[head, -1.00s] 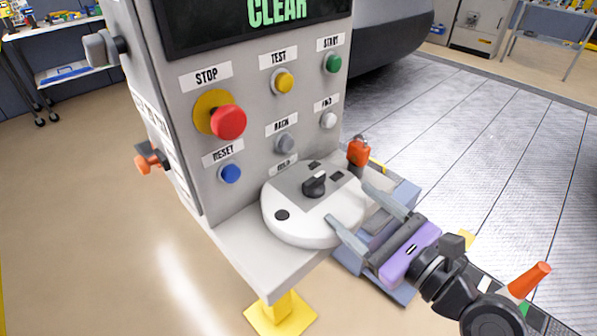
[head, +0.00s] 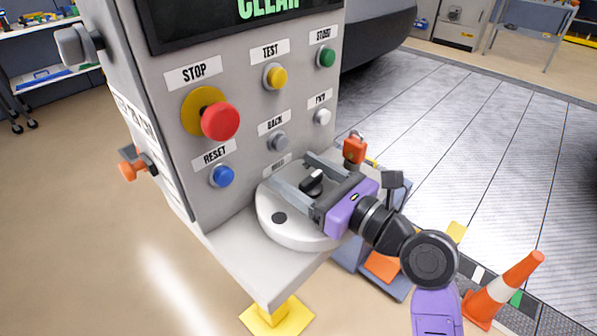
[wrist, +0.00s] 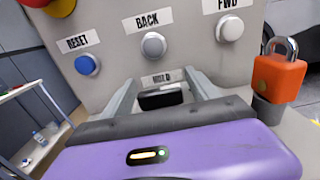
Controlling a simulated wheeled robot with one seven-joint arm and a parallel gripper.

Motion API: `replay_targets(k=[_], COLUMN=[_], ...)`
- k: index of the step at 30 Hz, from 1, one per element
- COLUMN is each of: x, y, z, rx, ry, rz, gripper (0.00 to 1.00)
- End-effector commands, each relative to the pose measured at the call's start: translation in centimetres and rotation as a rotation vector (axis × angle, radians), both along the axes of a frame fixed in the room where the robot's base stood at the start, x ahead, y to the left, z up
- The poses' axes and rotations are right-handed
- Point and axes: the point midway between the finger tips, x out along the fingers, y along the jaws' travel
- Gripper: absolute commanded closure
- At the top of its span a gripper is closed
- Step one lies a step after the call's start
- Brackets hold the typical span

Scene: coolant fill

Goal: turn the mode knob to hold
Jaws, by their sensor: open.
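The black mode knob (head: 312,181) sits on the round white dial base (head: 268,222) on the panel's shelf. My gripper (head: 290,172) is open, with one finger on each side of the knob. I cannot tell whether the fingers touch it. In the wrist view the knob (wrist: 160,98) shows between the two fingers, below the HOLD label (wrist: 162,78). The gripper body hides the dial's near part, so the other position marks are mostly covered.
The panel face holds a red stop button (head: 220,121), a blue reset button (head: 222,176) and several other buttons close above the dial. An orange padlock (head: 354,150) stands right of the dial. A striped cone (head: 505,290) is at the lower right.

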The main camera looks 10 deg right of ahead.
Motion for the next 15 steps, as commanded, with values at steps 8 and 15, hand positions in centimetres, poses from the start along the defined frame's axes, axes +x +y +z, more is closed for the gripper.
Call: replay_targets(k=[8,15], x=[0.43,0.41], y=[0.33,0.32], z=[-0.03,-0.03], rx=[-0.001,-0.001], ry=[0.000,0.000], rz=[0.000,0.000], gripper=[0.31,0.62])
